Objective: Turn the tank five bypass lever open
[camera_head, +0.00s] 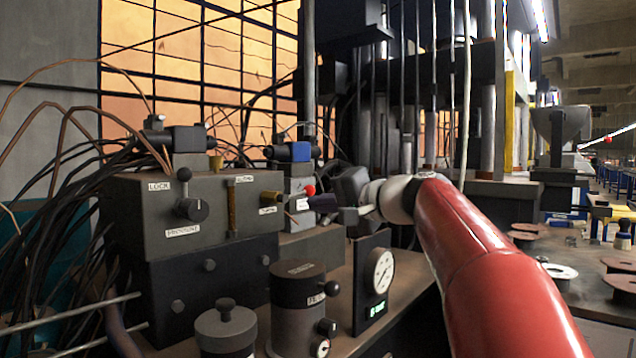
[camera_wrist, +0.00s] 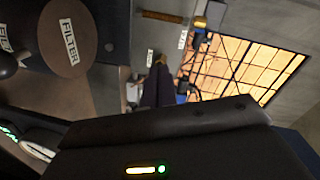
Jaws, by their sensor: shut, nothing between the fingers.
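My gripper (camera_head: 322,203) is shut and empty, its dark fingers pointing left at the right end of the grey valve block (camera_head: 140,205). A short brass lever (camera_head: 271,196) sticks out there above a small label. A red ball knob (camera_head: 309,190) sits just above my fingertips; I cannot tell whether they touch. A longer brass lever (camera_head: 232,208) hangs upright on the block's front. In the wrist view my closed fingers (camera_wrist: 158,82) end close to a small brass part (camera_wrist: 160,60). The labels near the levers are too small to read, so I cannot tell which lever is tank five bypass.
A dark cylinder (camera_head: 298,300) with a black-knobbed lever and a gauge panel (camera_head: 374,285) stand below and in front of my gripper. A black-knobbed lever (camera_head: 188,200) is between LOCK and PRESSURE labels. Black cables (camera_head: 60,220) crowd the left. Discs (camera_head: 558,271) lie on the right-hand table.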

